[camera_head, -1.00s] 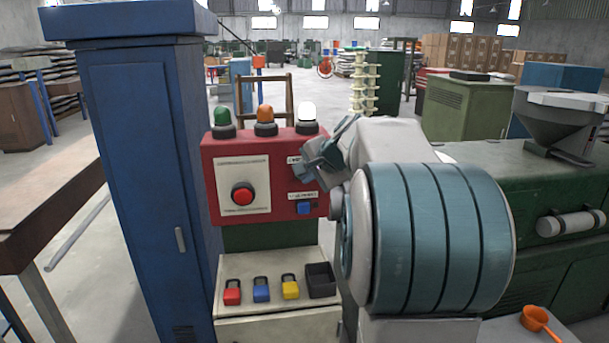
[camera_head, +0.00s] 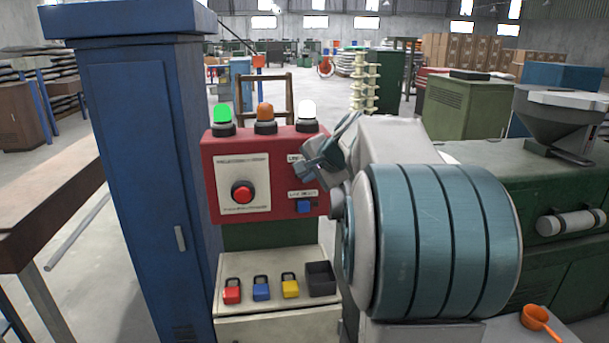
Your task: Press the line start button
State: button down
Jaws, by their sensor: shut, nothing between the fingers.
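A red control panel (camera_head: 282,196) stands upright in the middle of the head view. It carries a large red button (camera_head: 243,192) on a cream plate and a small blue button (camera_head: 305,207) at lower right. Above the blue button is a small white label. My gripper (camera_head: 312,165) is at the panel's upper right, in front of a second label, its fingers shut with nothing between them. It hides part of the panel there, including any button behind it. On top, the green lamp (camera_head: 223,114) is bright, the white lamp (camera_head: 307,110) glows, and the orange lamp (camera_head: 265,113) looks dim.
A tall blue cabinet (camera_head: 140,180) stands left of the panel. Below the panel, a shelf holds red (camera_head: 232,293), blue (camera_head: 261,289) and yellow (camera_head: 290,287) padlocks and a black bin (camera_head: 320,279). A green machine (camera_head: 540,165) is at right, with an orange scoop (camera_head: 536,317) below.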

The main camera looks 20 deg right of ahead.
jog(key=shift+s+a, duration=0.1)
jog(key=shift+s, duration=0.3)
jog(key=s+b, duration=0.1)
jog(key=s, duration=0.1)
jog(key=s+a+b, duration=0.1)
jog(key=s, duration=0.1)
jog(key=shift+s+a, duration=0.2)
jog(key=shift+s, duration=0.15)
dwell(0.7)
jog(key=s+a+f+n+g, duration=0.4)
jog(key=s+a+f+n, duration=0.45)
jog(key=s+a, duration=0.45)
jog(key=s+a+f+n+g+h, duration=0.1)
jog(key=s+a+f+n+g, duration=0.1)
jog(key=s+f+n, duration=0.4)
jog(key=s+f, duration=0.2)
jog(key=s, duration=0.2)
jog(key=shift+s+a+f, duration=0.3)
jog(key=shift+s, duration=0.1)
